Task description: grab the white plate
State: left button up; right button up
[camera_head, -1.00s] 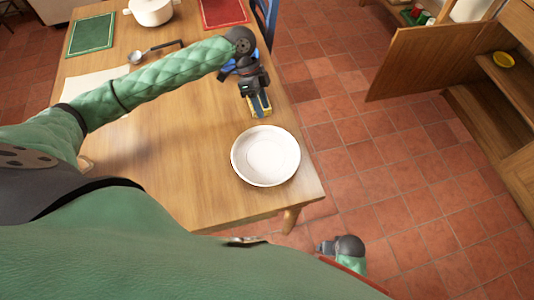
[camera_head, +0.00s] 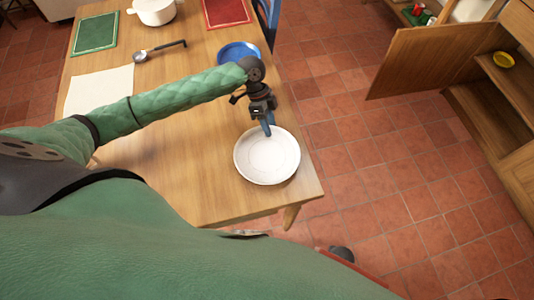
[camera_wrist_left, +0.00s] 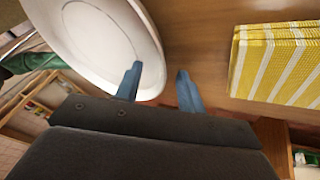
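The white plate (camera_head: 267,160) lies on the near right corner of the wooden table. My left gripper (camera_head: 269,130) is at the plate's far rim. In the left wrist view the plate (camera_wrist_left: 95,35) fills the upper left. The blue fingers of my left gripper (camera_wrist_left: 160,80) are apart there, one overlapping the plate and the other just outside its rim. The rim shows in the gap between them; whether either finger touches it I cannot tell. My right gripper is not visible; only a dark part of my right arm shows at the bottom.
A blue plate (camera_head: 238,52), a ladle (camera_head: 160,50), a white pot (camera_head: 154,10) and green (camera_head: 96,33) and red (camera_head: 226,12) mats are farther up the table (camera_head: 190,190).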

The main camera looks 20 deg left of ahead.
pick_arm(q)
jog(key=shift+c, duration=0.4)
jog(key=c, duration=0.7)
grip_shut()
jog(key=shift+s+f, duration=0.1)
